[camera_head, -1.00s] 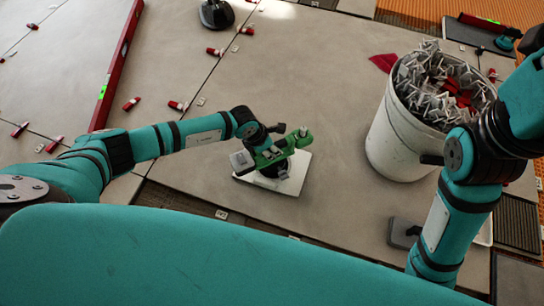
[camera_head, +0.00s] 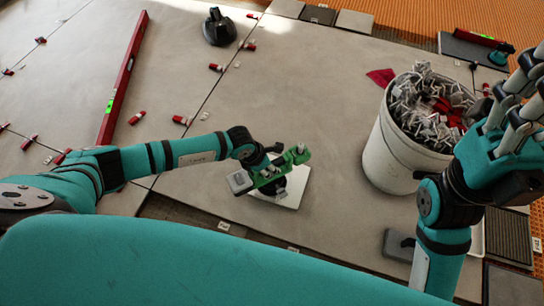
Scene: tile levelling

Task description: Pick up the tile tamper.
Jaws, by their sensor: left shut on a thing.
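The tile tamper (camera_head: 292,193), a pale square plate with a dark part above it, is under my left gripper over the grey tiles at the middle of the head view. My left gripper (camera_head: 272,172), green with grey finger ends, is shut on its dark upper part. The gripper hides most of that part and some of the plate. I cannot tell whether the plate touches the floor. My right gripper (camera_head: 505,108), teal with pale grey fingers, is at the right edge, apart from the tamper. Its fingers look spread, with nothing seen between them.
A white bucket (camera_head: 385,160) full of grey and red clips stands right of the tamper. A red level (camera_head: 124,80) lies at the left. A black tool (camera_head: 218,27) sits at the top. Small red wedges lie along the tile joints. The tile between tamper and bucket is clear.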

